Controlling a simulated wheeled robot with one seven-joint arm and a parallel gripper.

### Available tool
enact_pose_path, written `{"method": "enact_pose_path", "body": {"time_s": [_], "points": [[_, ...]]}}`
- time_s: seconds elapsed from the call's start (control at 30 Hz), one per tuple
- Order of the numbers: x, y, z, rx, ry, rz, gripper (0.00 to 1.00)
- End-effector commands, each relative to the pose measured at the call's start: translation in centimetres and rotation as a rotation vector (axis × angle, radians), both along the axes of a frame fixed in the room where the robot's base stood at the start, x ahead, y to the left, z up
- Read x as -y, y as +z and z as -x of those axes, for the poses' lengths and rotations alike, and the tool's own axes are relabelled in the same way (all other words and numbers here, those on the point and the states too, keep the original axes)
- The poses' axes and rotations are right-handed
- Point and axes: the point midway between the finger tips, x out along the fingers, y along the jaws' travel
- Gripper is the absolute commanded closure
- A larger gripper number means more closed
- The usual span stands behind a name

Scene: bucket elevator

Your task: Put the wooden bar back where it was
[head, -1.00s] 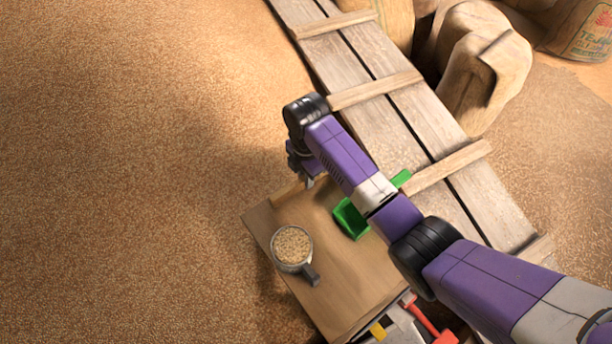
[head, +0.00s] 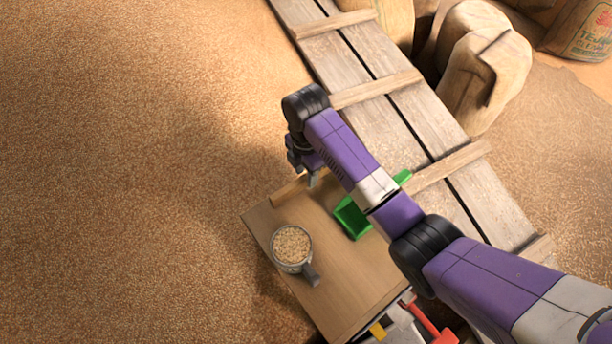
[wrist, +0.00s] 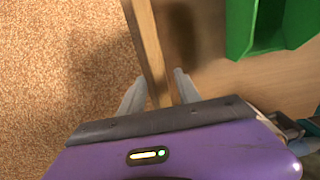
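The wooden bar (head: 289,190) is a light, narrow strip along the far-left edge of the wooden board (head: 345,290) in the head view. In the wrist view the bar (wrist: 147,45) runs from the top edge down to between my fingers. My gripper (head: 312,180) is over the bar's right part, and my arm hides that end. In the wrist view my gripper (wrist: 158,88) has its fingers apart, one on each side of the bar, with gaps showing. I cannot tell how far the fingertips are above the bar.
A glass mug of grain (head: 292,246) stands on the board near its left edge. A green scoop (head: 352,217) lies right of the bar, partly behind my arm. A plank walkway (head: 375,112) and sacks (head: 487,70) lie beyond. Loose grain (head: 120,170) fills the left.

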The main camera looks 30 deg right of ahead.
Motion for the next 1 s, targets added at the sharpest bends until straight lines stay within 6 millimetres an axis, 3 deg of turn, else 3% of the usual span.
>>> {"method": "enact_pose_path", "body": {"time_s": [0.4, 0.6, 1.0], "points": [[0.0, 8.9, 0.0, 0.001, 0.000, 0.001, 0.60], [0.0, 10.0, 0.0, 0.000, 0.000, 0.000, 0.60], [0.0, 10.1, 0.0, 0.000, 0.000, 0.000, 0.60]]}}
